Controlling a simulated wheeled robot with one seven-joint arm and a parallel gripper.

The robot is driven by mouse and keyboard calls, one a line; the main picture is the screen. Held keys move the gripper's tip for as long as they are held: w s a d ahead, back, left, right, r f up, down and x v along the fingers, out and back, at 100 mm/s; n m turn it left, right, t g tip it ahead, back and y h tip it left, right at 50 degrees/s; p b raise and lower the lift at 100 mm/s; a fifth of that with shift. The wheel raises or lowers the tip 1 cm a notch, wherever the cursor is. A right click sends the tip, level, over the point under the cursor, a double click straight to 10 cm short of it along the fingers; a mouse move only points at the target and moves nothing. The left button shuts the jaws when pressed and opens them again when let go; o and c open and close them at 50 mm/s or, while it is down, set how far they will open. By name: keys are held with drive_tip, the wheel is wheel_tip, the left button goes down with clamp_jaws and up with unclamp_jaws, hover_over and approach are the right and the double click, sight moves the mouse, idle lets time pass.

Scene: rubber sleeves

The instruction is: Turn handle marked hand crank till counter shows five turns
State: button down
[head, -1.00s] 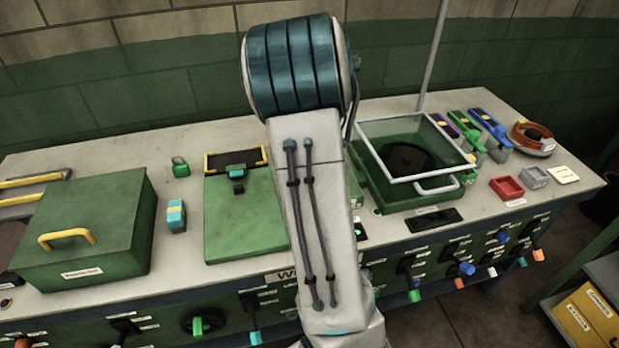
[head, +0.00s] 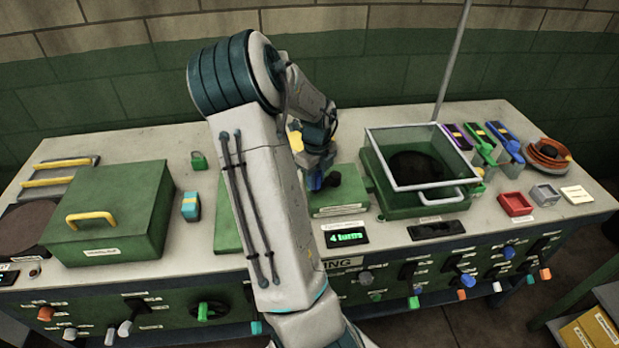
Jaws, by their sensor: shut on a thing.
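The counter (head: 346,237) is a black display on the bench top reading "4 turns" in green. Behind it is a low green crank box (head: 340,199) with a label on its front edge, too small to read, and a dark knob (head: 334,180) on top. My gripper (head: 314,182) is at the left side of this box, low over it. It is shut on the crank's handle, which is mostly hidden by the gripper and wrist. My arm crosses the middle of the view and covers part of the bench left of the crank.
A green lidded box (head: 110,215) with a yellow handle stands left. A glass-lidded green box (head: 425,180) stands close right of the crank. Clamps, a red tray (head: 515,204) and a cable reel (head: 548,155) lie further right. Knobs and levers line the bench front.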

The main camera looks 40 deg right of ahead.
drive_tip(key=c, duration=1.2)
unclamp_jaws()
drive_tip(key=shift+o, duration=0.2)
drive_tip(key=shift+w, duration=0.1)
wheel_tip(320, 180, up, 14)
drive_tip(key=shift+b, duration=0.45)
idle(1.2)
